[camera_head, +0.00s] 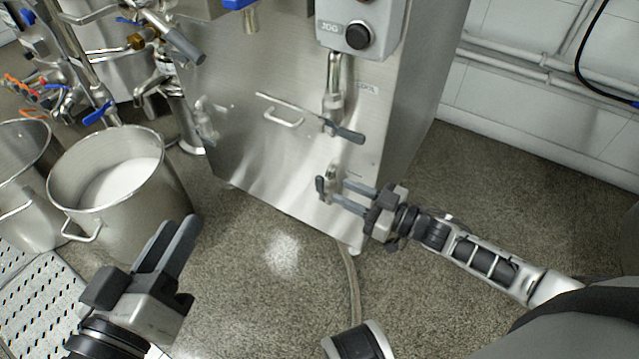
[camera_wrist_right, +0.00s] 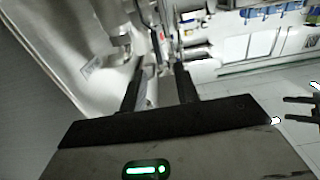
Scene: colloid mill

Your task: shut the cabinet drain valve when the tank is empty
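The steel cabinet (camera_head: 290,150) stands in the middle of the head view. Low on its front is a small drain valve (camera_head: 332,179) with a dark handle (camera_head: 320,188). A hose runs on the floor below. My right gripper (camera_head: 345,194) is at this valve, its two fingers apart and pointing at it from the right. Whether they touch the handle I cannot tell. In the right wrist view the fingers (camera_wrist_right: 160,88) are apart, with blurred metal fittings beyond them. My left gripper (camera_head: 184,224) is open and empty, low at the left. The tank's inside is not identifiable.
A second dark-handled valve (camera_head: 345,132) hangs from a pipe above. A control box (camera_head: 361,25) is higher up. A steel pot (camera_head: 127,195) with white contents stands at the left, near piping with a blue-handled valve (camera_head: 98,113). The floor (camera_head: 250,270) in front is mostly clear.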

